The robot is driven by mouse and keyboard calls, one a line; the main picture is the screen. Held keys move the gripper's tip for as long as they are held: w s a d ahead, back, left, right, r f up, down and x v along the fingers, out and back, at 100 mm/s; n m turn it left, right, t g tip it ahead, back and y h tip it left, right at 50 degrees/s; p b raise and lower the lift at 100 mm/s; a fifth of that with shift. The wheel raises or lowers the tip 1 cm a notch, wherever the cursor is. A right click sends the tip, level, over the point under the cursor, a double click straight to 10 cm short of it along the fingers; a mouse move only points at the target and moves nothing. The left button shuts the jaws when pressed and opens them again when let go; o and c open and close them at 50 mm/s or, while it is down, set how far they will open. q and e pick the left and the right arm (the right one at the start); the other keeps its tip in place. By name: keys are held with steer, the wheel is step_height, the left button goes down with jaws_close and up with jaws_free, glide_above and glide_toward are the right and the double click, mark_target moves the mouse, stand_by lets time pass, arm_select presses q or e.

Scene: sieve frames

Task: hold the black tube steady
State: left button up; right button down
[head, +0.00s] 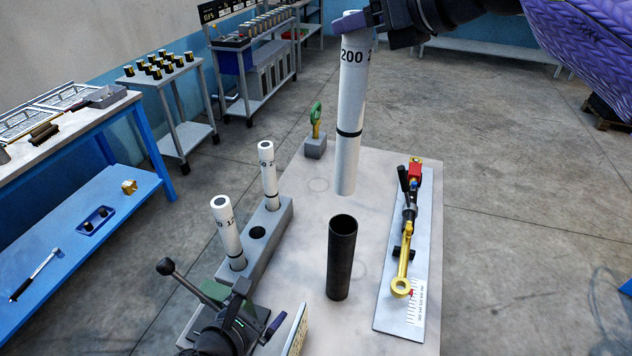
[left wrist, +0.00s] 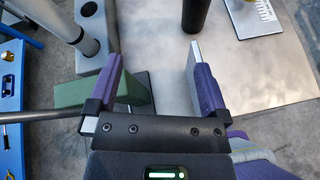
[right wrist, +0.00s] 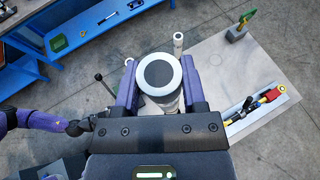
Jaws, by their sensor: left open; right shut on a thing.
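The black tube (head: 341,258) stands upright and open-topped on the table (head: 300,180); its lower part shows in the left wrist view (left wrist: 195,15). My left gripper (head: 262,325) is open and empty, to the left of the tube and nearer to me, apart from it. In the left wrist view its purple fingers (left wrist: 158,75) stand wide apart. My right gripper (head: 355,22) is shut on a white tube (head: 350,115) marked 200, near its top. It holds that tube upright above and slightly behind the black tube. The right wrist view shows the white tube's round end (right wrist: 159,75) between the fingers.
A grey rack (head: 268,225) with two white tubes (head: 228,232) and an empty hole stands left of the black tube. A lever with a black knob (head: 166,266) is near my left gripper. A plate with a yellow wrench-like tool (head: 403,262) lies to the right.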

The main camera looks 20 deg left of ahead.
mark_target(337, 239)
arm_select(q)
steer(key=w+d+r+n+t, duration=0.1)
steer(key=w+d+r+n, duration=0.2)
steer(key=w+d+r, duration=0.45)
steer(key=x, duration=0.8)
steer(key=d+x, duration=0.1)
steer(key=x, duration=0.3)
steer(key=shift+s+f, duration=0.1)
steer(key=shift+f, duration=0.2)
steer(key=c, duration=1.2)
jaws_close()
steer(key=shift+a, duration=0.1)
